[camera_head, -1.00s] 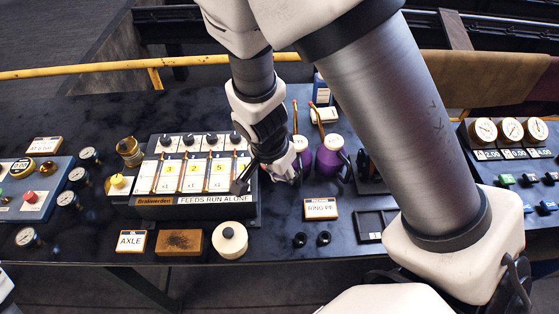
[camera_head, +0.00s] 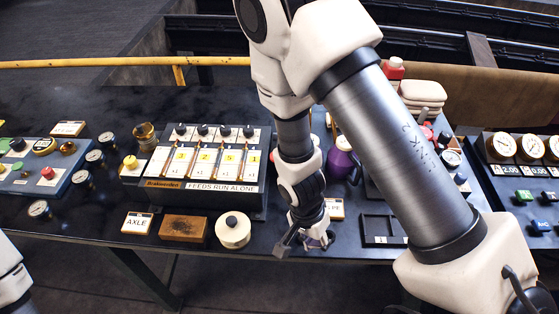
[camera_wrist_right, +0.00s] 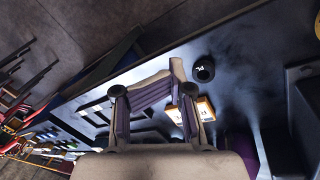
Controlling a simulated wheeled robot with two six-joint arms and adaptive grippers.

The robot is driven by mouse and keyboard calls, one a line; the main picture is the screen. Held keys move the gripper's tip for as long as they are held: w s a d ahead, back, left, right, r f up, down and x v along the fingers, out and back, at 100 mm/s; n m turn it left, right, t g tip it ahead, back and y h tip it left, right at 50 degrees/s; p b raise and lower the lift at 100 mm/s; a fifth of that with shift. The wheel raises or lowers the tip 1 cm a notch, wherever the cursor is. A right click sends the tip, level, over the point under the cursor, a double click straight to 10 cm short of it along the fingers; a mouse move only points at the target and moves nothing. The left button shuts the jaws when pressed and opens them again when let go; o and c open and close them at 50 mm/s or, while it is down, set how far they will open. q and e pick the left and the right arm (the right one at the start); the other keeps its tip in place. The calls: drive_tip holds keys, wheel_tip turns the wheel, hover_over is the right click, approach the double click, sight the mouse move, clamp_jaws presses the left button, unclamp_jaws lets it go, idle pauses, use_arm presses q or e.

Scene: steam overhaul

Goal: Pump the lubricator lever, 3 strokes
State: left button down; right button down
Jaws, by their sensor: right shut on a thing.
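The lubricator (camera_head: 205,160), a dark box with several numbered white feed strips and black knobs on top, sits left of centre in the head view. Its front label reads "FEEDS RUN ALONE". I cannot make out its lever. My right gripper (camera_head: 312,240) points down near the table's front edge, right of and in front of the lubricator and apart from it. It also shows in the wrist view (camera_wrist_right: 150,92). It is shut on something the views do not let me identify. A small black round piece (camera_wrist_right: 203,70) stands beside it. My left gripper is out of view.
A cream round pot (camera_head: 233,231), a brown block (camera_head: 184,229) and an AXLE card (camera_head: 137,223) lie before the lubricator. A purple can (camera_head: 342,160) stands behind my right wrist. A dark compartment tray (camera_head: 382,231) lies right of the gripper. Gauges (camera_head: 529,147) are far right.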

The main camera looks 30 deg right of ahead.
drive_tip(key=s+f+n+y+b, duration=0.1)
drive_tip(key=s+f+n+b, duration=0.2)
drive_tip(key=s+f, duration=0.3)
wheel_tip(320, 180, down, 5)
drive_tip(key=shift+s+r+g, duration=0.2)
drive_tip(key=shift+s+g, duration=0.1)
drive_tip(key=shift+s, duration=0.05)
drive_tip(key=s+f+g+b, duration=0.1)
drive_tip(key=s+f+b, duration=0.2)
drive_tip(key=s+f, duration=0.25)
drive_tip(key=w+n+t, duration=0.1)
drive_tip(key=n, duration=0.2)
drive_tip(key=w+f+n+t, duration=0.1)
drive_tip(key=w+n, duration=0.1)
drive_tip(key=n, duration=0.1)
drive_tip(key=w+f+n+t, duration=0.1)
drive_tip(key=n, duration=0.2)
drive_tip(key=shift+w+d+f+t, duration=0.15)
drive_tip(key=shift+d+f+t, duration=0.15)
drive_tip(key=shift+t, duration=0.1)
